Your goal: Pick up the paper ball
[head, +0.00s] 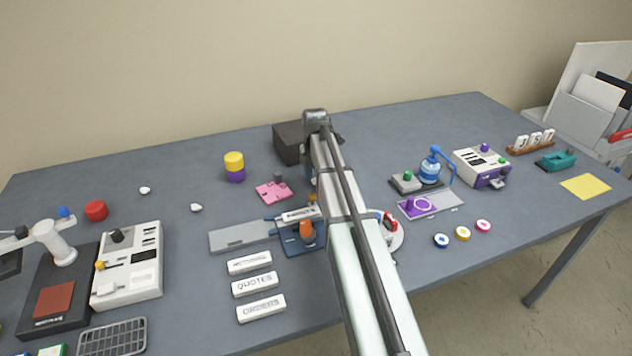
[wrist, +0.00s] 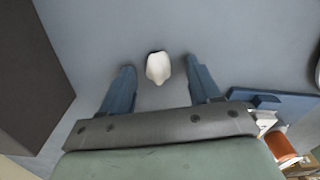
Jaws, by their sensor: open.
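A small white crumpled paper ball (wrist: 158,68) lies on the grey table in the wrist view. It sits between the tips of the two blue fingers of my gripper (wrist: 161,72), with a gap on each side. My gripper is open and empty. In the head view my arm hides most of the gripper and this ball. Two other small white lumps, one at the left (head: 145,190) and one nearer the middle (head: 196,208), lie on the table in the head view and look like paper balls too.
A dark box (head: 290,143) stands close behind my gripper; its side also fills the left of the wrist view (wrist: 28,80). A blue-based device (head: 303,243) and pink pad (head: 273,192) lie near. A yellow and purple cylinder (head: 234,164) stands left, with open table around it.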

